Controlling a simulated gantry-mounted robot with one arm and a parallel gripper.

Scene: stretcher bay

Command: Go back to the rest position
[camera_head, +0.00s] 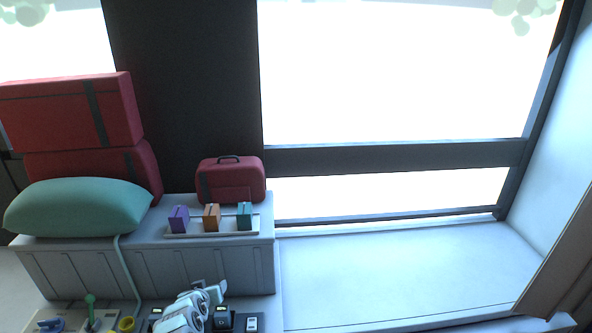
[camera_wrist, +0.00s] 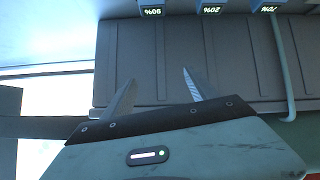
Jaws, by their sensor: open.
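My gripper (camera_head: 217,290) is low in the head view, a white shape just in front of the grey cabinet (camera_head: 95,275). In the wrist view its two fingers (camera_wrist: 158,80) are spread apart with nothing between them. Its fingertips point toward the ribbed grey cabinet face (camera_wrist: 215,60). Whether the tips touch the cabinet face I cannot tell.
Dark units with upside-down percent displays (camera_wrist: 210,9) line the wrist view's top edge. In the head view, black devices (camera_head: 222,317) stand beside my gripper. A tray (camera_head: 190,234) holds purple, orange and teal blocks. A hose (camera_head: 126,270) hangs at left.

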